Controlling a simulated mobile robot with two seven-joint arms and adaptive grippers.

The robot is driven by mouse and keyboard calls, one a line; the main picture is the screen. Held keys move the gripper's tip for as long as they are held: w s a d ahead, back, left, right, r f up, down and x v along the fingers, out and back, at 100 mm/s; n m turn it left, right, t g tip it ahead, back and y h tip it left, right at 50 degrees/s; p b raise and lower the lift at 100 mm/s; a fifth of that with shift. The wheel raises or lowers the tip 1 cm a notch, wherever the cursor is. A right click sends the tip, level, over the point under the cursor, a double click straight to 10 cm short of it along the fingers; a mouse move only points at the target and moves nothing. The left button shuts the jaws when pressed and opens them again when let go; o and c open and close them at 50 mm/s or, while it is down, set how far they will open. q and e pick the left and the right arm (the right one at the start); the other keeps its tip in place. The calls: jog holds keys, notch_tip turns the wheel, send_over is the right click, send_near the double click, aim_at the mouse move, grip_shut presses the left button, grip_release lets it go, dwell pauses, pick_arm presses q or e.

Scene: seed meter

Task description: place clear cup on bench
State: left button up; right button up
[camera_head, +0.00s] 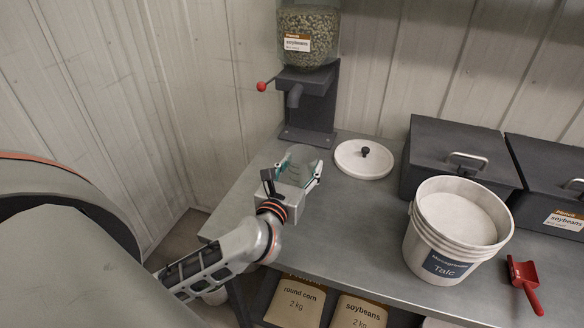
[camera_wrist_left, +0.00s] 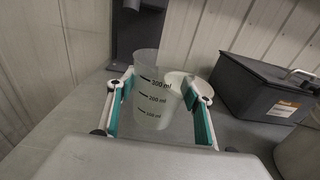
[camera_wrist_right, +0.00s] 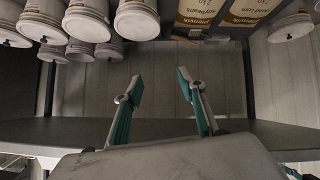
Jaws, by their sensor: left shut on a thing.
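The clear cup (camera_wrist_left: 152,92) is a see-through measuring cup with ml marks. It stands upright between the fingers of my left gripper (camera_wrist_left: 158,108), which is shut on it. In the head view the cup (camera_head: 301,160) shows faintly at my left gripper (camera_head: 293,180), over the left part of the grey bench (camera_head: 345,215), in front of the seed dispenser. I cannot tell whether its base touches the bench. My right gripper (camera_wrist_right: 160,100) shows only in its own wrist view, with its fingers apart and nothing between them, facing a lower shelf.
The seed dispenser (camera_head: 308,95) stands at the back left. A white lid (camera_head: 363,160), a white Talc bucket (camera_head: 440,240), dark lidded bins (camera_head: 455,150) and a red scoop (camera_head: 524,280) are on the bench. Paper bags (camera_head: 295,303) and several white buckets (camera_wrist_right: 137,18) are below.

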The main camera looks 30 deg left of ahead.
pick_arm(q)
jog(key=w+a+r+n+g+y, duration=0.25)
jog(key=w+a+y, duration=0.25)
jog(key=w+a, duration=0.7)
jog(key=shift+n+t, duration=0.25)
jog(key=shift+n, duration=0.2)
jog(key=f, duration=0.3)
jog(key=f+b, duration=0.1)
jog(key=f, duration=0.1)
jog(key=shift+w+d+f, duration=0.3)
jog(key=shift+d+f, duration=0.05)
jog(key=shift+d, duration=0.05)
notch_tip(320, 180, down, 3)
jog(key=shift+f+b, duration=0.1)
jog(key=shift+b, duration=0.2)
jog(key=shift+f, duration=0.5)
jog(key=o, duration=1)
jog(key=shift+c, duration=0.2)
jog(key=shift+r, duration=0.1)
pick_arm(e)
jog(key=shift+w+a+f+y, duration=0.2)
jog(key=shift+w+a, duration=0.1)
jog(key=shift+a, duration=0.3)
jog(key=shift+w+a+f+y, duration=0.1)
jog(key=shift+w+a+y, duration=0.15)
jog(key=shift+a, duration=0.35)
